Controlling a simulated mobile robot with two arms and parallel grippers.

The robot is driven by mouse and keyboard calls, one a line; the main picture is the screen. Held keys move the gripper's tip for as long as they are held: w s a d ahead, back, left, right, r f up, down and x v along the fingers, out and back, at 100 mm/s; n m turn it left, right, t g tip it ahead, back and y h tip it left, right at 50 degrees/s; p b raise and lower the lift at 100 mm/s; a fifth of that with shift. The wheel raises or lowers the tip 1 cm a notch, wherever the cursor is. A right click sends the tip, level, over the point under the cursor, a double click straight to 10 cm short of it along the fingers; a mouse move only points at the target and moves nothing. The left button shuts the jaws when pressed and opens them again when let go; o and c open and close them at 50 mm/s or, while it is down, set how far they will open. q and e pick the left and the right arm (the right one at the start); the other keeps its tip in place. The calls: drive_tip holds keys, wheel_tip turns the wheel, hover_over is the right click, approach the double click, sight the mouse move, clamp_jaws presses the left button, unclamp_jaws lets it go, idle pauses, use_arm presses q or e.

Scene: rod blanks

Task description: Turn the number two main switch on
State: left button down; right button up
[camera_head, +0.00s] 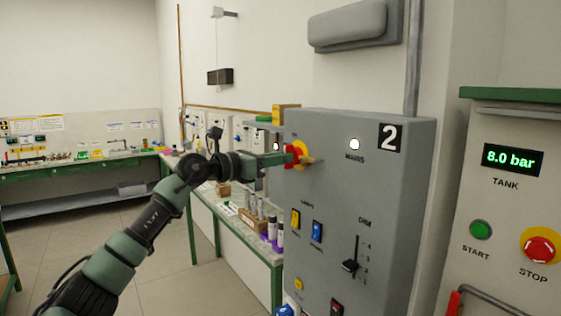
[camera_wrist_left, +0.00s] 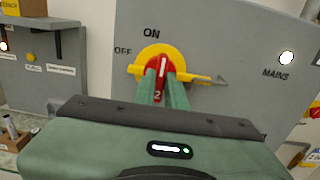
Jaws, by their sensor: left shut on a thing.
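The number two main switch is on the grey cabinet (camera_head: 360,200) marked 2. It has a red handle (camera_wrist_left: 163,67) on a round yellow plate (camera_wrist_left: 148,56), also seen edge-on in the head view (camera_head: 299,146). My left gripper (camera_head: 288,158) is shut on the red handle, one green finger on each side. In the left wrist view (camera_wrist_left: 163,90) the handle stands roughly upright, its upper end just below the word ON. OFF is to the left. The MAINS lamp (camera_head: 354,144) glows white. My right gripper is not in view.
Below are a yellow rocker (camera_head: 296,219), a blue rocker (camera_head: 317,231) and a DIM slider (camera_head: 349,265). A tank panel (camera_head: 510,210) reading 8.0 bar stands to the right. A green bench (camera_head: 236,215) with bottles runs behind my left arm.

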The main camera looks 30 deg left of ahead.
use_arm(q)
drive_tip(key=shift+f, duration=0.3)
drive_tip(key=c, duration=1.5)
unclamp_jaws()
drive_tip(key=shift+o, duration=0.2)
drive_tip(key=shift+r, duration=0.1)
drive_tip(key=b+v, duration=0.4)
drive_tip(key=v, duration=0.3)
drive_tip(key=shift+s, duration=0.35)
